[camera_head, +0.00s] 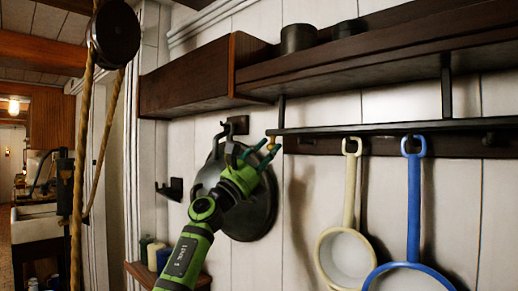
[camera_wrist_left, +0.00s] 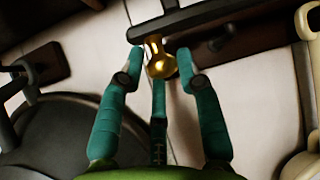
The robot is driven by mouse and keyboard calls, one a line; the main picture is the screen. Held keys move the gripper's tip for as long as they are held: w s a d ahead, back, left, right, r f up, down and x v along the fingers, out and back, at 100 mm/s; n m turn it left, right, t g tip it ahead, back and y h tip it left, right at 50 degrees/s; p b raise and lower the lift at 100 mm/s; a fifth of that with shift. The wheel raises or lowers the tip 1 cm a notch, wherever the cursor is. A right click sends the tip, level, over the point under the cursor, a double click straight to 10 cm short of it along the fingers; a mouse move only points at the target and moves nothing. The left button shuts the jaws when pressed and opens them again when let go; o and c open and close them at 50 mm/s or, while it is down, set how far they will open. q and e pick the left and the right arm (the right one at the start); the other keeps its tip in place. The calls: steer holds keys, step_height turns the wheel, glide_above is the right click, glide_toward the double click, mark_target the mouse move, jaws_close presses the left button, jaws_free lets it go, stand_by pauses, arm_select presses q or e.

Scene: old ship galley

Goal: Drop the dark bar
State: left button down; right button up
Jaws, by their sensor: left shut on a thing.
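The dark bar (camera_head: 390,128) runs level along the wall under the shelf, and its near end shows in the wrist view (camera_wrist_left: 200,17). A brass knob (camera_wrist_left: 158,60) is at the bar's left end; it shows small in the head view (camera_head: 271,144). My left gripper (camera_head: 262,151) reaches up to this end from below. In the wrist view its teal fingers (camera_wrist_left: 160,66) are around the brass knob, shut on it. The fingers' exact contact is partly hidden. My right gripper is in neither view.
A cream ladle (camera_head: 349,190) and a blue ladle (camera_head: 413,200) hang right of the gripper. A round dark pan or lid (camera_head: 252,215) hangs behind it. The dark wooden shelf (camera_head: 380,50) is above. A rope (camera_head: 82,150) hangs at left.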

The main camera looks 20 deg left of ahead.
arm_select(q)
steer(key=shift+w+d+f, duration=0.3)
steer(key=shift+w, duration=0.2)
steer(key=shift+w+d+f, duration=0.1)
steer(key=shift+w+f, duration=0.1)
steer(key=c, duration=0.9)
jaws_free()
steer(key=shift+c, duration=0.2)
steer(key=shift+w+d, duration=0.1)
steer(key=shift+w, duration=0.15)
steer(key=shift+r, duration=0.1)
steer(key=v, duration=1.2)
